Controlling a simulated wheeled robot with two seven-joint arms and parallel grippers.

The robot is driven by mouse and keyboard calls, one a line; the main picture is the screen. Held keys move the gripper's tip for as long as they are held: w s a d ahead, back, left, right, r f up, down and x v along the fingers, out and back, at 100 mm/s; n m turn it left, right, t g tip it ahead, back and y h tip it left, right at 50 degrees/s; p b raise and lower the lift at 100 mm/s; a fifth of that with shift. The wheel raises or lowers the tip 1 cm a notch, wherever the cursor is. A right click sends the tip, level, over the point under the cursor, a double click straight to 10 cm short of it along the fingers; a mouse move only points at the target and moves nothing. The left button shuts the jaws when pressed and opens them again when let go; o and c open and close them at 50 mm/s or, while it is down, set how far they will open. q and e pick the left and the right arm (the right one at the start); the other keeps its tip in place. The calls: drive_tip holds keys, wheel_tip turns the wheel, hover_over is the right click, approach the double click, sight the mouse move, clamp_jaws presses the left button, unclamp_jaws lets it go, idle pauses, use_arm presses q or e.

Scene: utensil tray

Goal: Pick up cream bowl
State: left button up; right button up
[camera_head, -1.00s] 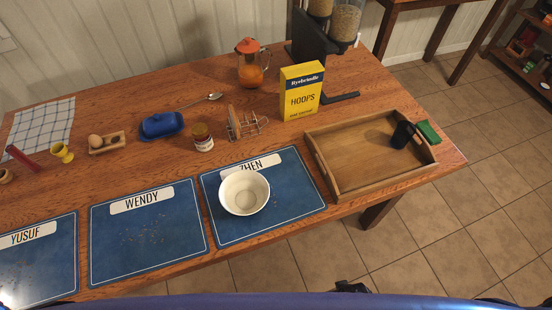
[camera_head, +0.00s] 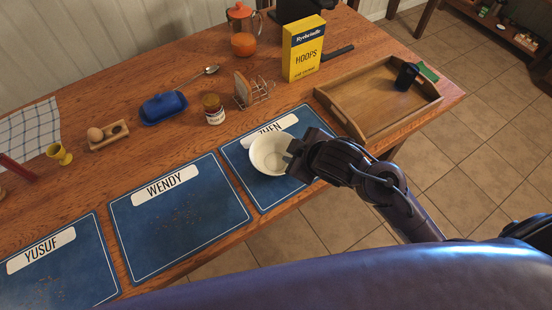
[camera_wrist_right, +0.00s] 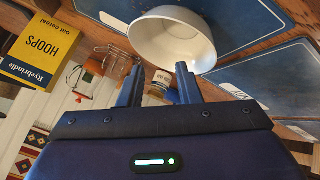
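The cream bowl (camera_head: 266,158) stands upright and looks empty on the blue ZHEN placemat (camera_head: 272,197), partly covering its name label. My right gripper (camera_head: 291,156) is at the bowl's right side in the head view. In the right wrist view the bowl (camera_wrist_right: 172,30) lies just beyond the two fingertips of the right gripper (camera_wrist_right: 160,76). The fingers are spread apart with nothing held between them. I cannot tell whether a finger touches the rim. My left gripper is not in view.
A wooden tray (camera_head: 349,125) with a dark mug (camera_head: 406,76) is to the right. Behind the bowl stand a toast rack (camera_head: 252,92), a jar (camera_head: 214,110) and a yellow cereal box (camera_head: 302,48). The WENDY placemat (camera_head: 178,222) to the left is clear of dishes.

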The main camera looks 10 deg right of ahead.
drive_tip(key=f+n+g+y, duration=0.1)
drive_tip(key=f+n, duration=0.1)
drive_tip(key=n, duration=0.2)
drive_tip(key=f+n+g+y, duration=0.1)
drive_tip(key=f+n+g, duration=0.1)
drive_tip(key=f+n, duration=0.1)
drive_tip(key=f+n+g+y+p, duration=0.1)
drive_tip(key=f+n+g, duration=0.1)
drive_tip(key=n, duration=0.3)
drive_tip(key=shift+x, duration=0.8)
drive_tip(key=shift+s, duration=0.1)
drive_tip(key=shift+c, duration=0.2)
clamp_jaws()
